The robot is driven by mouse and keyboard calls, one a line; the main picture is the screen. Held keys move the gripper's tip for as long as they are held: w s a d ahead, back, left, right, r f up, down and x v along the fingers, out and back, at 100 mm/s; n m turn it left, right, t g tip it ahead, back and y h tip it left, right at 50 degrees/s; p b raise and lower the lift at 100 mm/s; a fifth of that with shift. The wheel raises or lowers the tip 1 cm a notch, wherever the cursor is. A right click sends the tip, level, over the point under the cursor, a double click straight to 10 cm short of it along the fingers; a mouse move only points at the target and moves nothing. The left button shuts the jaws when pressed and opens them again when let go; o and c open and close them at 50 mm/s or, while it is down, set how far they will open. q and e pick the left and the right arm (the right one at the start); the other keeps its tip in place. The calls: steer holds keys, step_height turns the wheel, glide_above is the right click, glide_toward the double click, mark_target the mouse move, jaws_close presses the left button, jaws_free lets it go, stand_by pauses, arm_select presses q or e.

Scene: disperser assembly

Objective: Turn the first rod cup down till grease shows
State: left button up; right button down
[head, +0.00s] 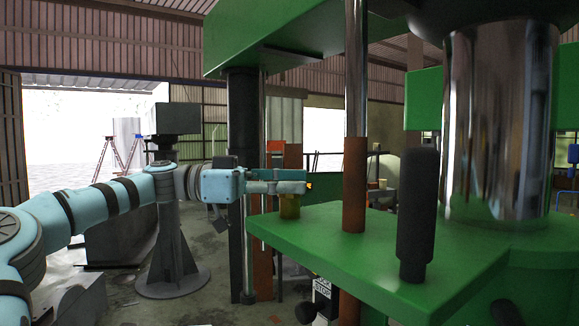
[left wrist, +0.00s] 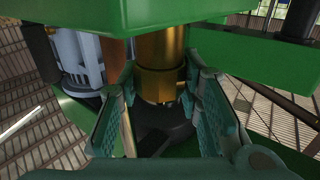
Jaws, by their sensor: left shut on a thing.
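In the left wrist view the cup (left wrist: 162,55) is a golden cylinder with a stepped lower end and a small nub, hanging under a green beam. My left gripper (left wrist: 161,88) has one finger on each side of the cup and is shut on it. The finger contact is partly hidden. I cannot make out grease on the cup. My right gripper is not in view.
The green platform (head: 390,265) carries a copper-and-chrome rod (head: 354,175), a black cylindrical handle (head: 417,215) and a thick chrome column (head: 492,125). A dark post (head: 243,150) stands behind my left wrist. A grey motor (left wrist: 80,62) stands beside the cup.

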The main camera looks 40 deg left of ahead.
arm_select(q)
steer(key=m+g+h, duration=0.2)
steer(key=shift+w+a+g, duration=0.1)
steer(key=shift+w+g, duration=0.05)
steer(key=shift+g, duration=0.25)
steer(key=shift+r+m+g+h, duration=0.25)
steer(key=shift+m+g+h, duration=0.35)
steer(key=shift+m+g, duration=0.4)
steer(key=shift+g, duration=0.6)
steer(key=shift+f+m+g, duration=0.3)
steer(key=shift+m, duration=0.1)
steer(key=o, duration=1.2)
steer(key=shift+s, duration=0.3)
steer(key=shift+c, duration=0.2)
steer(key=shift+w, duration=0.1)
steer(key=shift+w+r, duration=0.1)
